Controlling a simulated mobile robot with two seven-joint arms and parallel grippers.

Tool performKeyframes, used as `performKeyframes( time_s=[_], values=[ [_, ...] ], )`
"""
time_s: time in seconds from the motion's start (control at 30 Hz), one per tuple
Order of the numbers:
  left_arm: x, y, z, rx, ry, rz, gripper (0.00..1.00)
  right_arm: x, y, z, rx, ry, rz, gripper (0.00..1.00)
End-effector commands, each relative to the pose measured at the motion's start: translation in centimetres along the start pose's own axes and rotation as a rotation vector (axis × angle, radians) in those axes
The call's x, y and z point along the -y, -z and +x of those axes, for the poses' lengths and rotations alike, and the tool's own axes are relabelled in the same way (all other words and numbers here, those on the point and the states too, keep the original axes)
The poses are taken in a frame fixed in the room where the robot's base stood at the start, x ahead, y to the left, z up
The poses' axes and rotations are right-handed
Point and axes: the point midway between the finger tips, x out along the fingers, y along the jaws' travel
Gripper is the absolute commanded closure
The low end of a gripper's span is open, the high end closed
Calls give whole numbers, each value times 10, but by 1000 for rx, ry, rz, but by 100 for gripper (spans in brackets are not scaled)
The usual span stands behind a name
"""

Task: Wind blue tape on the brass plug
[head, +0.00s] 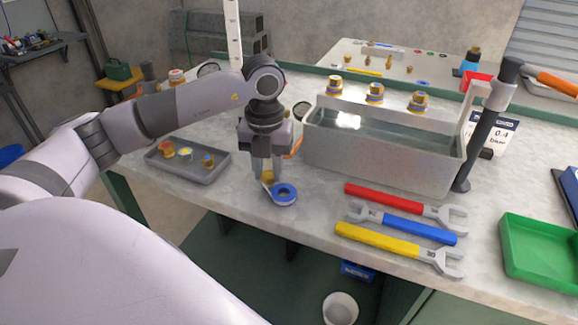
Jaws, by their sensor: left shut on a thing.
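My left gripper (267,175) points down over the front edge of the workbench. It is shut on a small brass-coloured piece, which looks like the brass plug (267,177), mostly hidden between the fingers. A roll of blue tape (284,194) is right beside the fingertips, at their lower right, near the bench's front edge. A pale strip shows between the roll and the plug; I cannot tell whether it is tape. A grey tray (222,169) to the left holds several small brass-coloured fittings. My right gripper is not in view.
A grey water-filled tank (380,163) with several brass and blue fittings along its back stands right of the gripper. Red (390,198), blue (412,227) and yellow (375,239) wrenches lie in front. A green tray (540,253) is at right. A sign (492,133) reads 0.4 and blue.

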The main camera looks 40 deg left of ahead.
Motion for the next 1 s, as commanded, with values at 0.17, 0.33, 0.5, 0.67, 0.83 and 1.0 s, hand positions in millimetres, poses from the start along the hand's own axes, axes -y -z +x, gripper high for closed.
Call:
performKeyframes(
  time_s=[0.17,0.33,0.5,0.67,0.83,1.0],
  values=[
    [-10,30,0,-1,-2,5,100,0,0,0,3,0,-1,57],
    [-8,29,-35,0,2,2,100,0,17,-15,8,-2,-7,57],
    [-8,29,-53,-1,0,2,100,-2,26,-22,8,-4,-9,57],
    [-8,29,-60,-1,0,2,100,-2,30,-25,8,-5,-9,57],
    [-8,29,-60,-1,0,2,100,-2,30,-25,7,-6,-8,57],
    [-8,29,-60,-1,1,2,100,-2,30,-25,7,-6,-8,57]
  ],
)
